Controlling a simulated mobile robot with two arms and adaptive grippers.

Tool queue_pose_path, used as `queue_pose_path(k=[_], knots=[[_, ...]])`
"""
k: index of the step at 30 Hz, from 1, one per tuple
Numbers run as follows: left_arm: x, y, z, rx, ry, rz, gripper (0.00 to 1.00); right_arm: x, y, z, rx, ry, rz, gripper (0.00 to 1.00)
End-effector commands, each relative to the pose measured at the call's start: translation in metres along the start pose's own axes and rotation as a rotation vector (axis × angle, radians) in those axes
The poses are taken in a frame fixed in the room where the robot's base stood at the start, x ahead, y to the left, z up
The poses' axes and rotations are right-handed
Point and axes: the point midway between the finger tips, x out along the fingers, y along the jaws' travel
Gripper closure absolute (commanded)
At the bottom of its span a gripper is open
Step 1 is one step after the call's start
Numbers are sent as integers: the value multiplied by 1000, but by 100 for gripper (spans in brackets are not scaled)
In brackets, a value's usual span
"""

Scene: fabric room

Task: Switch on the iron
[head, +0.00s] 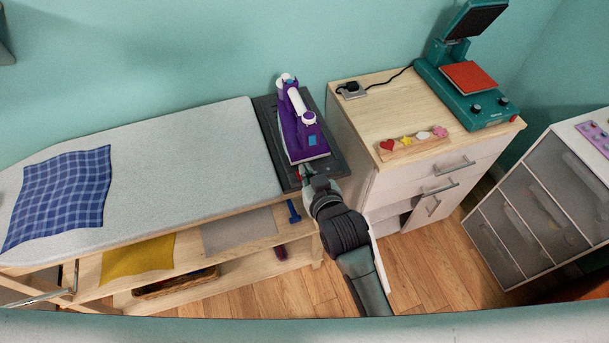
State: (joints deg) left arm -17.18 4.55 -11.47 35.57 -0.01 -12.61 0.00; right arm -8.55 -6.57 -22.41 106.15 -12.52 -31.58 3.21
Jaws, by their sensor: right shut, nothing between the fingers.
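The purple and white iron (302,128) stands on a dark rest (267,113) at the right end of the ironing board (210,140). My right gripper (304,174) is shut and empty at the front edge of the rest, just below the iron's near end. A small red spot shows beside the fingertips, partly hidden by the gripper. I cannot tell whether the fingertips touch it. My left gripper is not in view.
A blue checked cloth (62,192) lies on the board's left part. Shelves below hold yellow (138,257) and grey cloths (240,231). Right of the board stands a wooden-topped cabinet (385,112) with a teal heat press (463,85). A grey drawer unit (530,205) stands farther right.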

Motion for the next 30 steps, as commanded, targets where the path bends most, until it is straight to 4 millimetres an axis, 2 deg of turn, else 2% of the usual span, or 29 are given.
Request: queue_pose_path(k=[4, 6, 12, 25, 30], knots=[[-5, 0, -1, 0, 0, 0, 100, 29, 0, -2, 1, 0, 0, 100], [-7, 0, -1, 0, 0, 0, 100, 30, 0, 15, 1, -7, 0, 100], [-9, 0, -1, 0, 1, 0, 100, 34, 0, 35, 1, -3, 0, 100], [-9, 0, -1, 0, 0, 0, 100, 35, 0, 40, 1, 1, 0, 100], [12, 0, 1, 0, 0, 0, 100, 38, 0, 52, 1, 52, 0, 100]])
